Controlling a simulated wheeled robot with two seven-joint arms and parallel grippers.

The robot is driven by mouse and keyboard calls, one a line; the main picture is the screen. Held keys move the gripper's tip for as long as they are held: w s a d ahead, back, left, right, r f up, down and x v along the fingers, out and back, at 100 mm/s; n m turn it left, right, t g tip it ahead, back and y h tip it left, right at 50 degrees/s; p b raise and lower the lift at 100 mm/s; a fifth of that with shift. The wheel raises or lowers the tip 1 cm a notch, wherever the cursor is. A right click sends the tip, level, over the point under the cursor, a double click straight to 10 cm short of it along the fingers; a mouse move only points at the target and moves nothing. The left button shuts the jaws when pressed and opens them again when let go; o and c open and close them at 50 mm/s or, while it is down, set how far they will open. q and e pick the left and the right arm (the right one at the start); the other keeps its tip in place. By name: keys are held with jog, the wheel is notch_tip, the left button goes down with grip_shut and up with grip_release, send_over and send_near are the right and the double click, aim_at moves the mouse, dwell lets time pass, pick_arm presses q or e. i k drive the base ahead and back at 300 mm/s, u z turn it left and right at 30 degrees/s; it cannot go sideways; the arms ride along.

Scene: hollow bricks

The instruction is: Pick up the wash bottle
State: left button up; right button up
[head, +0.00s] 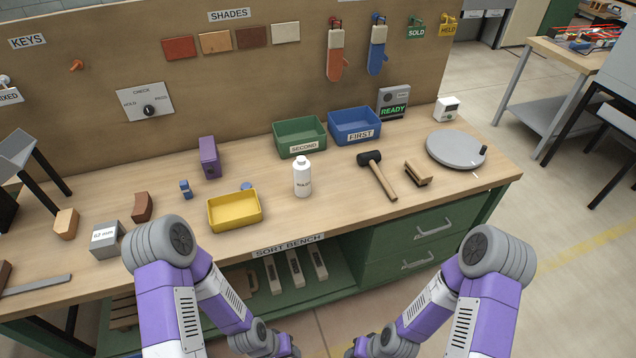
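A mallet (384,180) and a brush (417,174) lie to the bottle's right. A blue bin marked FIRST (355,139) and a grey turntable (456,149) are farther right. Bricks and a grey block (107,240) are left. Bare bench lies directly before the bottle.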

aim_at(301, 167)
jog(key=z, duration=0.8)
jog(key=i, duration=0.95)
jog(key=u, duration=1)
